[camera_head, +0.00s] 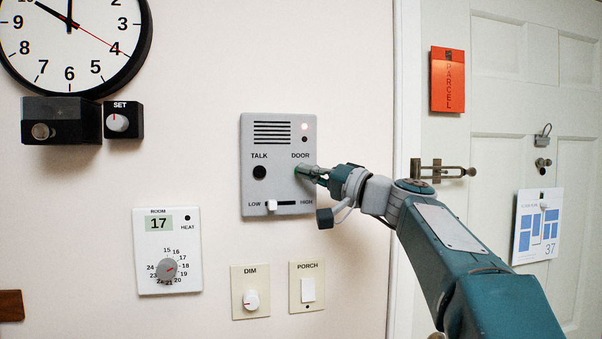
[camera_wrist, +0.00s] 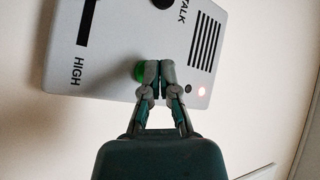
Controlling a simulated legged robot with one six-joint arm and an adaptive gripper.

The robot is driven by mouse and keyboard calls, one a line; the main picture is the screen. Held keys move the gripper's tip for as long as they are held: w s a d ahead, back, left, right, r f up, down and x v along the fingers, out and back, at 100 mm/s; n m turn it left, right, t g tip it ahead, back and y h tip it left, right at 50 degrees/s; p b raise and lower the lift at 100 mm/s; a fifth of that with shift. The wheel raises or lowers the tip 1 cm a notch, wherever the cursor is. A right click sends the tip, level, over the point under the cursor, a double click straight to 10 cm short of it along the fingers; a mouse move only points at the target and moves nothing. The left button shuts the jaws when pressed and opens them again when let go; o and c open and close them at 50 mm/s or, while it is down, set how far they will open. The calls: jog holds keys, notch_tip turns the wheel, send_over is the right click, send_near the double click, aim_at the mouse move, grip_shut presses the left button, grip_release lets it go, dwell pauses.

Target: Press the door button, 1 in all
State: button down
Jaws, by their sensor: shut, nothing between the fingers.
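The grey intercom panel (camera_head: 278,135) is on the wall, with a speaker grille, a black TALK button (camera_head: 259,172), a DOOR label and a LOW–HIGH slider (camera_head: 272,205). My gripper (camera_head: 302,171) is shut and empty, its fingertips at the spot under the DOOR label. In the wrist view the green door button (camera_wrist: 139,71) shows partly beside and behind the fingertips (camera_wrist: 158,66). The fingertips overlap the button; I cannot tell how far it is pressed. A light (camera_head: 304,126) at the panel's upper right glows pale red, and the wrist view also shows it lit.
A thermostat (camera_head: 150,220), DIM knob plate (camera_head: 237,309) and PORCH switch (camera_head: 308,288) are below the panel. A clock (camera_head: 35,50) and black SET knob box (camera_head: 123,135) are upper left.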

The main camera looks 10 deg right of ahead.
jog(key=shift+w, duration=0.35)
dwell(0.4)
dwell(0.3)
jog(key=shift+s, duration=0.8)
jog(key=shift+s, duration=0.1)
jog(key=s, duration=0.4)
jog(key=shift+s, duration=0.4)
